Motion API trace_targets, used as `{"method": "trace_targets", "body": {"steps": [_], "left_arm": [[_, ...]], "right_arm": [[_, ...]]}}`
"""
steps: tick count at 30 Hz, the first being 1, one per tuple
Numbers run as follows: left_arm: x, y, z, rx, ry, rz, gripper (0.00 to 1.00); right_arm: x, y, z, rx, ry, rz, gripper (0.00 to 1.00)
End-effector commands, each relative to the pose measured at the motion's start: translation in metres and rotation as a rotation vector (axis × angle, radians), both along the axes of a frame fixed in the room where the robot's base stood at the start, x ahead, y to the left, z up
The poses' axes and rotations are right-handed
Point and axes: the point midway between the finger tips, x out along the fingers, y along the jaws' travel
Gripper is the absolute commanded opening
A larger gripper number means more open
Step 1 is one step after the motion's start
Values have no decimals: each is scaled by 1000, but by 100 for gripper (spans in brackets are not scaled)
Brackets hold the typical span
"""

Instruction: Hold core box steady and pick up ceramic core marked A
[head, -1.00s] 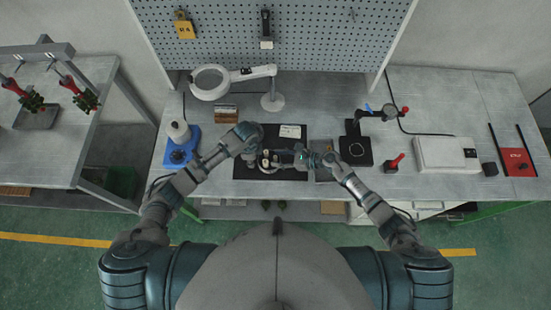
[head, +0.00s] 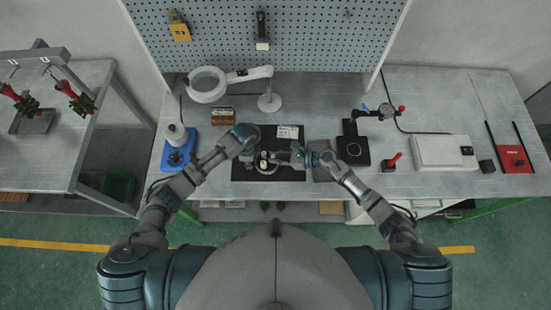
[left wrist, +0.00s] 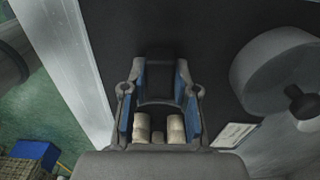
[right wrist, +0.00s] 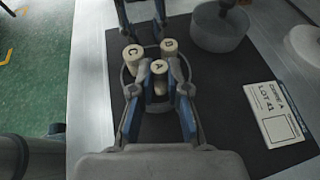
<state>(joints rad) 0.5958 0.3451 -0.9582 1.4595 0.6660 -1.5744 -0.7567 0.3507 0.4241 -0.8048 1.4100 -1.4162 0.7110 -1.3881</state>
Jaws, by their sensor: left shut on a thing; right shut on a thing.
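Ceramic core A (right wrist: 159,70) is a short cream cylinder with its letter on top, between the fingers of my right gripper (right wrist: 158,88), which are shut on it. Core C (right wrist: 133,54) and another cream core (right wrist: 169,47), its letter hard to read, stand just beyond it. My left gripper (left wrist: 158,85) has its blue-padded fingers around a dark part that seems to be the core box; the box blends into the dark mat. Cream cores (left wrist: 142,128) also show between its fingers. In the head view, the left gripper (head: 250,157) and right gripper (head: 276,157) nearly meet.
The black mat (head: 275,174) lies under both grippers. A round pale container (right wrist: 218,28) with a dark knob and a white lot card (right wrist: 277,113) are close by. A magnifier lamp (head: 206,85) stands behind, a blue-based device (head: 178,150) to the left.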

Motion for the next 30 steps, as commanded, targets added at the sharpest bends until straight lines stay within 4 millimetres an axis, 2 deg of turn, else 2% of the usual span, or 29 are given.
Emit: {"method": "trace_targets", "body": {"steps": [6,10,15,22,23,26,30], "left_arm": [[1,2,0,4,-1,2,0],[1,2,0,4,-1,2,0],[1,2,0,4,-1,2,0],[1,2,0,3,-1,2,0],[1,2,0,3,-1,2,31],[1,2,0,3,-1,2,56],[0,1,0,2,-1,1,58]], "right_arm": [[0,-1,48,0,-7,3,0],[0,0,71,0,-5,2,0],[0,0,84,0,-1,1,0],[0,0,86,0,1,1,0],[0,0,86,0,1,1,0],[0,0,86,0,1,0,0],[0,0,85,0,1,0,0]]}}
